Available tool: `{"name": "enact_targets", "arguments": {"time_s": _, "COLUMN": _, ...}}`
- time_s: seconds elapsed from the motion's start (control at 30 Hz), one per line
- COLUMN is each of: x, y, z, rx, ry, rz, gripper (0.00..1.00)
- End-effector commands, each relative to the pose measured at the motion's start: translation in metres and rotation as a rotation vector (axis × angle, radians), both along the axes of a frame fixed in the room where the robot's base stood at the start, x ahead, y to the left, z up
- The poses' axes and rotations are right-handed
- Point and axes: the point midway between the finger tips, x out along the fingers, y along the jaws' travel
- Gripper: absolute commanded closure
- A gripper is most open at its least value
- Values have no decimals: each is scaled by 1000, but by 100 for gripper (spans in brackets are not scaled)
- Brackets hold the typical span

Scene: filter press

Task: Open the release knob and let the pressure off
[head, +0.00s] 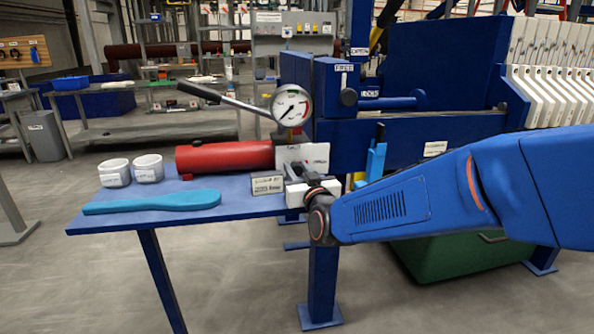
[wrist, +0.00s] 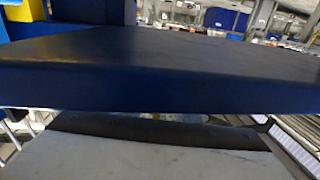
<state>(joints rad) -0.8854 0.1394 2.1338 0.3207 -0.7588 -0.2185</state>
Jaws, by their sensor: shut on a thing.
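My gripper (head: 296,180) is at the right end of the blue table, at the end of the red pump cylinder (head: 225,157). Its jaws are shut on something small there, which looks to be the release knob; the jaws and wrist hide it. The pressure gauge (head: 291,104) stands above this end of the pump, with a white face and a red band; I cannot read its value. The pump lever (head: 235,102) slants up to the left. In the wrist view the knob cannot be made out; a dark blue edge (wrist: 160,80) crosses the picture.
The blue table (head: 245,200) carries two white cups (head: 148,168), a light-blue paddle (head: 150,202) and a small label plate (head: 268,185). The blue press frame (head: 400,130) stands close on the right, with white plates (head: 550,95).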

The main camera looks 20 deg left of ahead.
Motion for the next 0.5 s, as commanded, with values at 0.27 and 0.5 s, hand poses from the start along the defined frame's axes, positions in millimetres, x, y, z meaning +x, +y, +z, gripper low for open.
{"name": "enact_targets", "arguments": {"time_s": 0.27, "x": -1, "y": 1, "z": 0, "rx": 120, "ry": 73, "rz": 3, "gripper": 93}}
{"name": "enact_targets", "arguments": {"time_s": 0.5, "x": -1, "y": 1, "z": 0, "rx": 127, "ry": 77, "rz": 3, "gripper": 93}}
